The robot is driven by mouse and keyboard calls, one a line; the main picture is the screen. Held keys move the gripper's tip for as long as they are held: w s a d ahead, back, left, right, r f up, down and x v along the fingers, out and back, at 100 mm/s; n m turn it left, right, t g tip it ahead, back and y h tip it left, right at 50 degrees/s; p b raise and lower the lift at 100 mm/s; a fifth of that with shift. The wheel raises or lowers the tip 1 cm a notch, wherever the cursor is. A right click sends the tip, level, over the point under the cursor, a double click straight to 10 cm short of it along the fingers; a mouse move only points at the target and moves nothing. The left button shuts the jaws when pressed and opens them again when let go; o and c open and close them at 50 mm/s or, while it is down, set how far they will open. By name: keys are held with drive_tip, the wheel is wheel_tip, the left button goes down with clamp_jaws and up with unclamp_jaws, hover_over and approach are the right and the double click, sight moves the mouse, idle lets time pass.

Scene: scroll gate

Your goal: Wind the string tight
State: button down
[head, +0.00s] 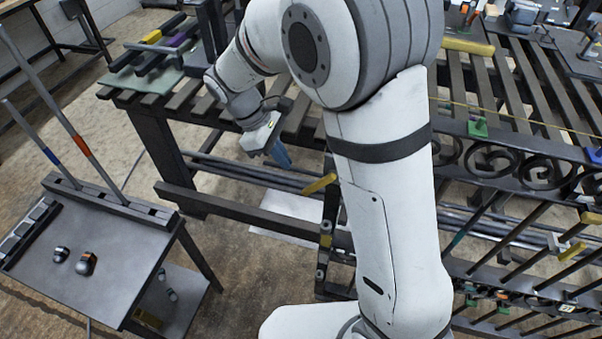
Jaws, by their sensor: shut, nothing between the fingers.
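A thin yellow string (520,113) runs nearly straight above the slatted bench on the right, over the black scroll gate (535,168). Its left part is hidden behind my arm, so I cannot see what it is wound on or how tight it is there. Green blocks (477,128) sit on the gate's top bar near the string. My gripper (283,158) is at the front edge of the bench, left of my upright arm link, pointing down. It is shut and empty, and apart from the string.
A yellow-ended piece (320,184) is close below and right of my gripper. The slatted bench (185,96) carries a tray of bars at far left. A dark side table (100,235) with two small objects and tall rods stands lower left. Floor between them is free.

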sight(310, 186)
drive_tip(key=d+f, duration=0.1)
drive_tip(key=s+d+f, duration=0.1)
drive_tip(key=d+f, duration=0.2)
drive_tip(key=shift+s+d+f, duration=0.15)
drive_tip(key=shift+s+f, duration=0.2)
drive_tip(key=shift+f, duration=0.05)
